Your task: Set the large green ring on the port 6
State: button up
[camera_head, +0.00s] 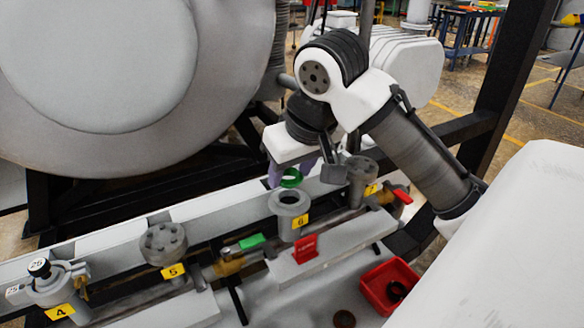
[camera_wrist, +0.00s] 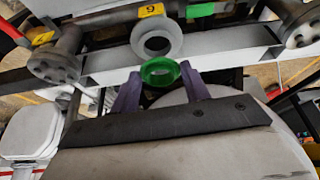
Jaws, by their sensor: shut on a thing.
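The large green ring (camera_head: 291,178) is held in my gripper (camera_head: 284,172), just behind port 6 in the head view. The ring also shows in the wrist view (camera_wrist: 147,76), between the two purple fingers of my gripper (camera_wrist: 160,82). Port 6 (camera_head: 290,228) is a grey upright tube with an open flange and a yellow label 6. In the wrist view the flange of port 6 (camera_wrist: 177,43) lies just beyond the ring, and its opening is bare. The ring is apart from the port's opening; its exact height above it is hard to tell.
Port 5 (camera_head: 163,244) and port 4 (camera_head: 47,289) stand along the rail to the left. Another flanged port (camera_head: 361,172) stands close on the right. A green handle (camera_head: 252,242) and a red tag (camera_head: 305,248) are near port 6. A red bin (camera_head: 388,285) holds dark rings.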

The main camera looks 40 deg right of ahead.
aim_at(294, 182)
jog(key=shift+f+b, duration=1.3)
jog(key=shift+f, duration=0.5)
jog(key=o, duration=1)
jog(key=shift+f, duration=0.15)
jog(key=v, duration=1.4)
jog(key=shift+w, duration=0.2)
jog(key=shift+s+a, duration=0.1)
